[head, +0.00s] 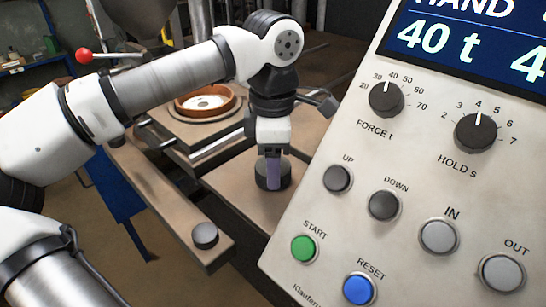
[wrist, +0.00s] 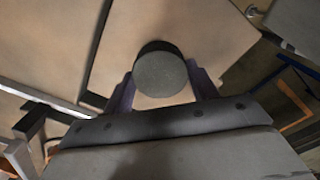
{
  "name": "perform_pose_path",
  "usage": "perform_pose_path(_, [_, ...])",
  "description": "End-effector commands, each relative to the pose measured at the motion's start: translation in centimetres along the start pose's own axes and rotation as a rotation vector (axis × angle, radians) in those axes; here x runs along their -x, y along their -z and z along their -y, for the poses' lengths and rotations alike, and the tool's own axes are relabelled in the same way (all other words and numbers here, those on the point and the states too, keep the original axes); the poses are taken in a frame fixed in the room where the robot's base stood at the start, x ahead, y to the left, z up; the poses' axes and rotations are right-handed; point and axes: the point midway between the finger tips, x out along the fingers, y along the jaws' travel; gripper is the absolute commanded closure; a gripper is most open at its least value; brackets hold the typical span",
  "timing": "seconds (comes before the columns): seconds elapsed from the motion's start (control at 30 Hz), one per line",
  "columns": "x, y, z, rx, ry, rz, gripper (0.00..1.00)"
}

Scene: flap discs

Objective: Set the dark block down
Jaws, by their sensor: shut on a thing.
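The dark block (head: 261,176) is a short dark grey cylinder in the head view, over or on the brown plate (head: 230,181) behind the control panel. In the wrist view the round grey top of the block (wrist: 161,80) shows between the two purple fingers. My gripper (head: 274,172) points down and is shut on the block, with one finger across its near side. My gripper also shows in the wrist view (wrist: 161,92). I cannot tell whether the block's underside touches the plate.
A large control panel (head: 420,185) with knobs and buttons fills the right of the head view, close to the plate. An orange-brown ring with a pale disc (head: 207,101) sits on a raised platform behind. A dark round knob (head: 205,235) stands on the left beam.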

Motion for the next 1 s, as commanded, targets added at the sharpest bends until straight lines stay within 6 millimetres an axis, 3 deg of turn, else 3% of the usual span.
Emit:
perform_pose_path(0.27, [-0.4,0.0,0.0,0.0,-0.001,0.0,0.73])
perform_pose_path(0.3, [-0.3,0.0,0.0,0.0,0.0,0.0,0.37])
perform_pose_path(0.43, [-0.2,0.0,0.0,0.0,0.0,0.0,0.2])
perform_pose_path(0.83, [0.5,0.0,-0.1,0.001,-0.002,-0.001,0.2])
perform_pose_path(1.0, [3.5,0.0,-0.1,0.001,-0.004,0.001,0.2])
